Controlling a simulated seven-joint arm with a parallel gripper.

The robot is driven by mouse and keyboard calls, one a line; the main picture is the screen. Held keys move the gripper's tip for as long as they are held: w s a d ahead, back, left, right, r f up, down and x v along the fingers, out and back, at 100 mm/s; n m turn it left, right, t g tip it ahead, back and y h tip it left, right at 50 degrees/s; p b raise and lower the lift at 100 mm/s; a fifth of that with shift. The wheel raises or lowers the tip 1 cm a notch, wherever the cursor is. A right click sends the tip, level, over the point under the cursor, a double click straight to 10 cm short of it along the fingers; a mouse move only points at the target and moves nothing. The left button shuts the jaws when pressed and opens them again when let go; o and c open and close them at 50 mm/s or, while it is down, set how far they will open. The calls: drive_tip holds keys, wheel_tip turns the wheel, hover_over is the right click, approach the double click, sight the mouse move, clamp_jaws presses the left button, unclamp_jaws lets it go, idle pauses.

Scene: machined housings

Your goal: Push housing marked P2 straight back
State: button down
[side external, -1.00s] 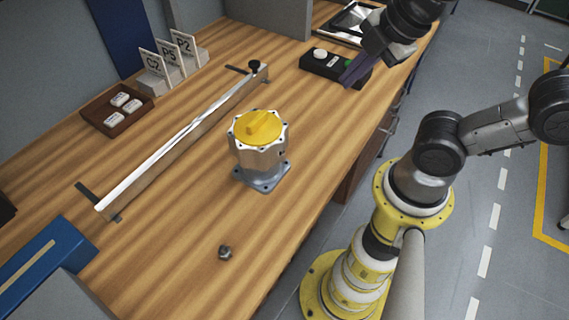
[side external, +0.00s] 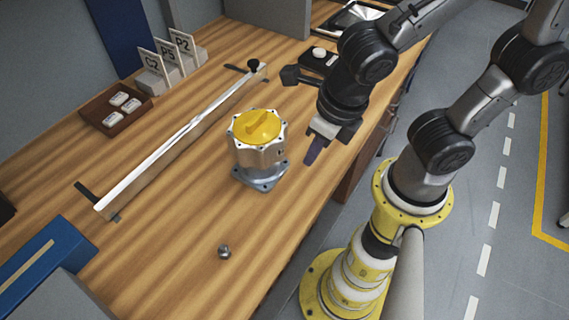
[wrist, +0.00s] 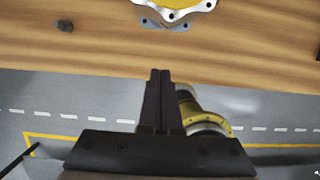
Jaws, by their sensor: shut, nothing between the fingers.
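One housing (side external: 259,158) stands upright on the wooden bench in the side view. It has a silver fluted body, a flanged foot and a yellow cap. No P2 mark can be read on its visible faces. Part of its flange and foot (wrist: 178,21) shows at the top of the wrist view. My gripper (side external: 312,157) points down to the right of the housing, near the bench's front edge, apart from it. Its dark fingers are shut and empty; they also show in the wrist view (wrist: 160,78).
A long metal rail (side external: 180,142) lies behind the housing, with bare bench between them. Cards C2, P5 and P2 (side external: 182,45) stand at the back, near a brown tray (side external: 117,108) of tags. A nut (side external: 225,252) lies in front left. A button box (side external: 318,60) is beyond my gripper.

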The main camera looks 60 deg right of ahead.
approach(279, 178)
drive_tip(key=s+f, duration=0.1)
drive_tip(key=f, duration=0.1)
drive_tip(key=s+f, duration=0.2)
drive_tip(key=shift+s+f, duration=0.1)
drive_tip(key=w, duration=0.3)
drive_tip(key=shift+f, duration=0.2)
drive_tip(key=shift+w, duration=0.6)
drive_tip(key=shift+w, duration=0.1)
drive_tip(key=w, duration=1.1)
drive_tip(key=shift+w, duration=0.25)
drive_tip(key=shift+s, duration=0.15)
